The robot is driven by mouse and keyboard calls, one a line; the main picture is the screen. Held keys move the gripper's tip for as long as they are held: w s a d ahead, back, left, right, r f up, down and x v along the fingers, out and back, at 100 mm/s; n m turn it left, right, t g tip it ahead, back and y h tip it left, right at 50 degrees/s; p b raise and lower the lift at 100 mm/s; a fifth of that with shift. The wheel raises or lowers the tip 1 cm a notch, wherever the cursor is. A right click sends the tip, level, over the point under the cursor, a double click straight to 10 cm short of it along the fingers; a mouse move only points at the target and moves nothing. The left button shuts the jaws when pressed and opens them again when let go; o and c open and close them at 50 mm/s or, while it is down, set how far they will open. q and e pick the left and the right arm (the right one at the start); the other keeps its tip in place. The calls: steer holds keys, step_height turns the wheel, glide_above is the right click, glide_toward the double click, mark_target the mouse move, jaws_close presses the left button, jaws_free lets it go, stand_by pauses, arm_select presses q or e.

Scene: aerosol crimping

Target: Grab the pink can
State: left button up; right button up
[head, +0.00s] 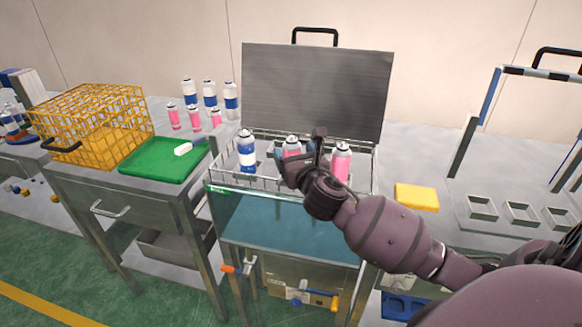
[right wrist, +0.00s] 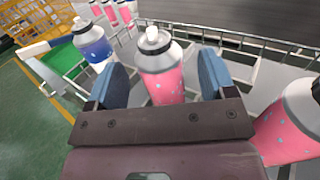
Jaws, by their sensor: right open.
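A pink can (right wrist: 161,75) with a silver top and white cap stands upright between the two blue fingers of my right gripper (right wrist: 162,85) in the right wrist view. The fingers are apart, one on each side of it; I cannot tell whether they touch it. In the head view this can (head: 292,147) is partly hidden behind my right gripper (head: 303,160). A second pink can (head: 340,162) stands to its right and also shows at the right edge of the wrist view (right wrist: 290,125). A blue and white can (head: 247,151) stands to the left. My left gripper is not seen.
The cans stand in a wire-railed basket (head: 224,183) over a tank with a raised grey lid (head: 315,90). More pink and blue cans (head: 209,95) stand behind left. A green tray (head: 150,160), yellow wire crate (head: 95,112) and yellow block (head: 417,197) lie to the sides.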

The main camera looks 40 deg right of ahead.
steer(key=shift+x, duration=1.1)
steer(key=c, duration=1.3)
